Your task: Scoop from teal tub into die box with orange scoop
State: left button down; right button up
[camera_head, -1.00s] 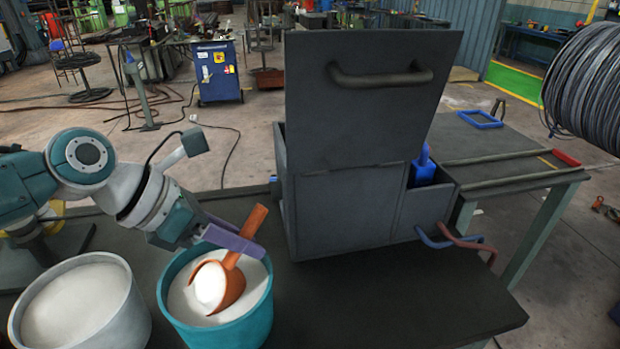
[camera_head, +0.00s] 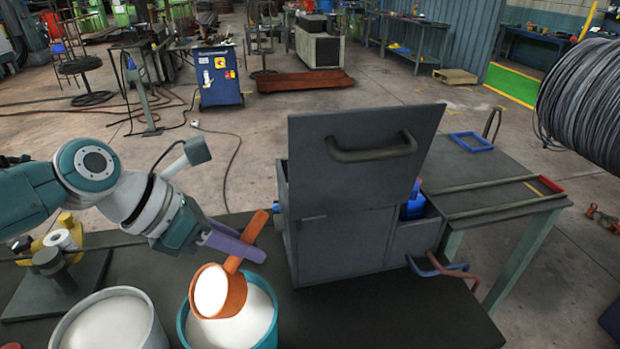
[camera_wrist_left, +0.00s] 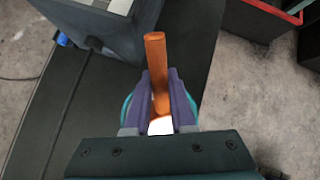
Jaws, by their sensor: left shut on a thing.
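My left gripper (camera_head: 238,246) is shut on the handle of the orange scoop (camera_head: 234,292). The scoop holds white powder and is above the teal tub (camera_head: 270,336), over its powder. The scoop handle also shows between the fingers in the left wrist view (camera_wrist_left: 156,62). The teal tub holds white powder and is cut by the lower picture edge. The grey die box (camera_head: 345,247) stands right of the scoop, its lid (camera_head: 360,175) raised with a bar handle. Its inside is mostly hidden behind the lid and front wall. My right gripper is not in view.
A pale grey tub (camera_head: 112,322) of white powder stands left of the teal tub. A blue object (camera_head: 414,205) shows in the die box's right part. Blue and red bent handles (camera_head: 440,268) lie at its right. The dark bench (camera_head: 390,318) is clear in front.

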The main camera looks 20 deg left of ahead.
pick_arm(q)
jog(key=r+g+p, duration=0.1)
jog(key=p, duration=0.2)
jog(key=shift+w+d+y, duration=0.1)
jog(key=shift+w+y, duration=0.05)
jog(key=shift+y, duration=0.25)
jog(key=shift+g+y+p, duration=0.3)
jog(key=shift+g+p, duration=0.05)
jog(key=shift+g, duration=0.35)
jog(key=shift+f+g+y, duration=0.1)
jog(key=shift+g+y, duration=0.2)
jog(key=shift+g, duration=0.2)
jog(key=shift+f+n+g+y+b, duration=0.15)
jog(key=shift+n+g+y+b, duration=0.2)
jog(key=shift+g+b, duration=0.55)
jog(key=shift+r+y, duration=0.2)
jog(key=shift+y, duration=0.05)
